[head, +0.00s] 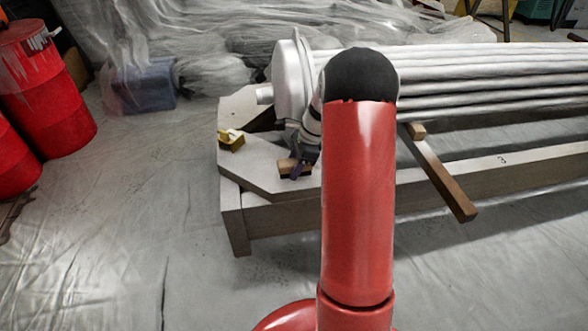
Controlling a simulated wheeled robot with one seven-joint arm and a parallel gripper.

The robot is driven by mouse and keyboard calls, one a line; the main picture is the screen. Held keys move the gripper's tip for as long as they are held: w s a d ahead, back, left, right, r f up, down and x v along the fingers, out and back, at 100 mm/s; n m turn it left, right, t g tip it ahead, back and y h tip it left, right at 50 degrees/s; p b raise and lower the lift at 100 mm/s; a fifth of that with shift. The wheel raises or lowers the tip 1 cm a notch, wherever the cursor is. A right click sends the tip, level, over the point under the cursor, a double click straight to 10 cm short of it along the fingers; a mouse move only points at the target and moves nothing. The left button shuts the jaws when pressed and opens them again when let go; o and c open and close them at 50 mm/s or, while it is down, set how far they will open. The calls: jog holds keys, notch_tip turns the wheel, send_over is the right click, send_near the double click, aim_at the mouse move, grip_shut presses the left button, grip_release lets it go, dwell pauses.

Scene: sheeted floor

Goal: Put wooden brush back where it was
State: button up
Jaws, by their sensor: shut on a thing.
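The wooden brush (287,166) shows as a small brown block at the front left part of the low wooden frame (262,174). My gripper (299,164) is shut on it, just above or touching the frame's flat top; I cannot tell which. My own red arm hides the right side of this area and part of the gripper's wrist. The bristles cannot be made out.
A yellow object (231,140) sits on the frame's left corner. A white fluted column (460,85) lies along the frame, its round end (290,80) behind my gripper. A wooden beam (438,175) juts out at right. Red barrels (42,80) stand left. The sheeted floor (130,230) is clear front left.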

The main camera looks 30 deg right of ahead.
jog(key=shift+f, duration=0.3)
